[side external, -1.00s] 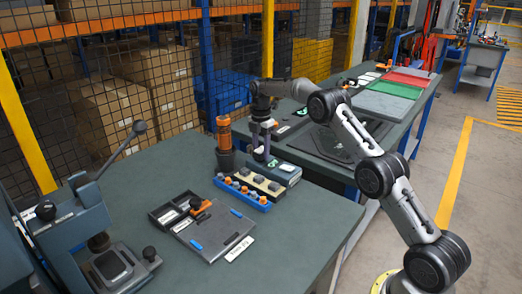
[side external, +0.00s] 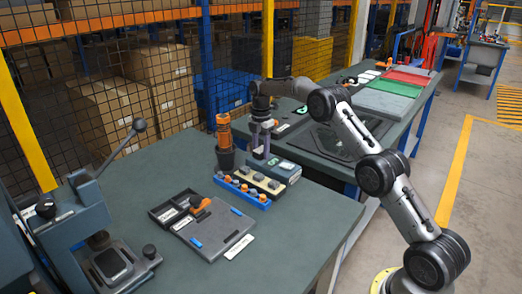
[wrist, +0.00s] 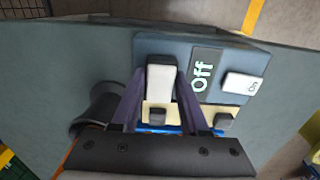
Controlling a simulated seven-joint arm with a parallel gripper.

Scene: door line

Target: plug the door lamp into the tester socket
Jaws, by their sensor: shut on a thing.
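The tester is a blue-grey box (wrist: 225,52) with a dark display reading "Off" and a white button marked "on". It also stands on the bench in the side view (side external: 284,173). My gripper (wrist: 162,72) points down at the end of the tester beside the display; in the side view it (side external: 261,154) is over the tester's left end. Its fingers are shut on a small white-topped block with dark sides, which I take for the door lamp (wrist: 160,84). The socket is hidden under it, and I cannot tell whether the lamp is seated in it.
A dark cup (side external: 226,161) with an orange tool stands to the left. A grey panel (side external: 216,232) and a lever press (side external: 75,222) are nearer the camera.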

